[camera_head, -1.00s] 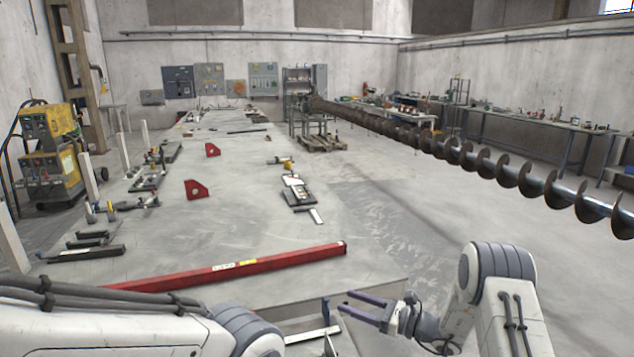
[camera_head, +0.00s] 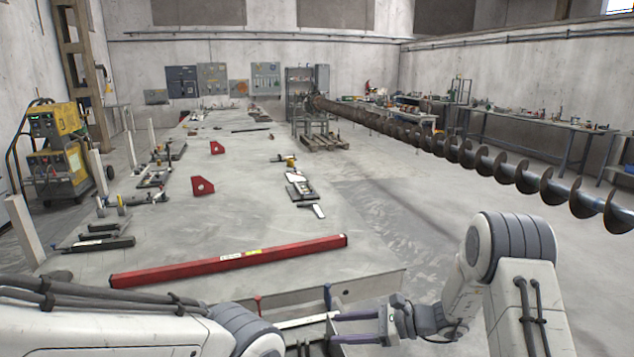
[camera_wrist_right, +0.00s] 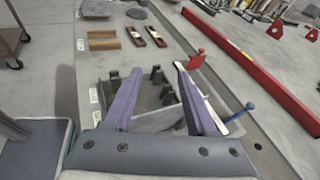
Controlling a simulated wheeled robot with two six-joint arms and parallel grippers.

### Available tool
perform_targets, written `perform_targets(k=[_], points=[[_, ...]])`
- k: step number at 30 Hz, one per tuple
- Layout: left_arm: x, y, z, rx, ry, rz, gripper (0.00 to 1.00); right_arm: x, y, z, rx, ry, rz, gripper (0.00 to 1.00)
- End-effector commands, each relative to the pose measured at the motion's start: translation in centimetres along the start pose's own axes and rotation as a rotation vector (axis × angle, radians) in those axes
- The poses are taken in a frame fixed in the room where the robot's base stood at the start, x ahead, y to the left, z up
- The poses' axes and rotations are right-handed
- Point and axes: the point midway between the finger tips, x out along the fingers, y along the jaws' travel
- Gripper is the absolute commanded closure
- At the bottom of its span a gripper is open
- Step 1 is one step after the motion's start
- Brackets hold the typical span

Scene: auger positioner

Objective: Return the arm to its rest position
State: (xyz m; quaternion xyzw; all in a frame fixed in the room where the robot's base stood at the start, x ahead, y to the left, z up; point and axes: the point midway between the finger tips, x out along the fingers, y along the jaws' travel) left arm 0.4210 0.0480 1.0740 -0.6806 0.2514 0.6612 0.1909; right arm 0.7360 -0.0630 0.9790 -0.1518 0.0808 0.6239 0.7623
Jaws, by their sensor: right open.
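My right gripper (camera_head: 358,328) is in the lower middle of the head view, with its purple fingers pointing left and apart. It is empty. The right wrist view shows the same two purple fingers (camera_wrist_right: 150,95) spread, with no object between them. Beyond them are dark brackets and a bin-like recess at the table's edge. My left arm (camera_head: 130,325) comes in along the bottom left of the head view; its gripper is outside the picture.
A long red beam (camera_head: 230,261) lies on the large grey table (camera_head: 250,215). Red angle pieces (camera_head: 203,187) and clamps stand farther back. A long auger (camera_head: 505,171) extends across the right side. A yellow welding machine (camera_head: 55,155) stands at left. Floor between auger and table is clear.

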Motion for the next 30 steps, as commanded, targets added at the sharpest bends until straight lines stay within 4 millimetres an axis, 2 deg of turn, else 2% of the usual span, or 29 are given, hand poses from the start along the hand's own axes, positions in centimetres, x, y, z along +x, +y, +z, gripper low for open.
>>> perform_targets(k=[4,7,11,12,15,18,24,25,30], points=[[0.0,0.0,0.0,0.000,0.000,0.000,0.50,-0.6,4.3,0.5,-0.138,0.152,0.156,0.43],[0.0,0.0,0.0,0.000,0.000,0.000,0.50,-1.9,7.7,0.4,-0.277,0.285,0.288,0.43],[0.0,0.0,0.0,0.000,0.000,0.000,0.50,-5.8,12.4,-0.2,-0.563,0.505,0.509,0.43],[0.0,0.0,0.0,0.000,0.000,0.000,0.50,-7.2,13.4,-0.4,-0.665,0.571,0.575,0.43],[0.0,0.0,0.0,0.000,0.000,0.000,0.50,-10.4,14.9,-0.8,-0.907,0.707,0.713,0.43],[0.0,0.0,0.0,0.000,0.000,0.000,0.50,-12.9,15.3,-0.7,-1.126,0.807,0.819,0.43],[0.0,0.0,0.0,0.000,0.000,0.000,0.50,-16.0,15.0,0.6,-1.525,0.943,0.972,0.43],[0.0,0.0,0.0,0.000,0.000,0.000,0.50,-16.3,14.9,0.9,-1.583,0.959,0.990,0.43],[1.8,-0.1,0.1,0.000,0.000,0.000,0.50,-11.8,18.1,2.5,-1.696,0.814,1.085,0.43]])
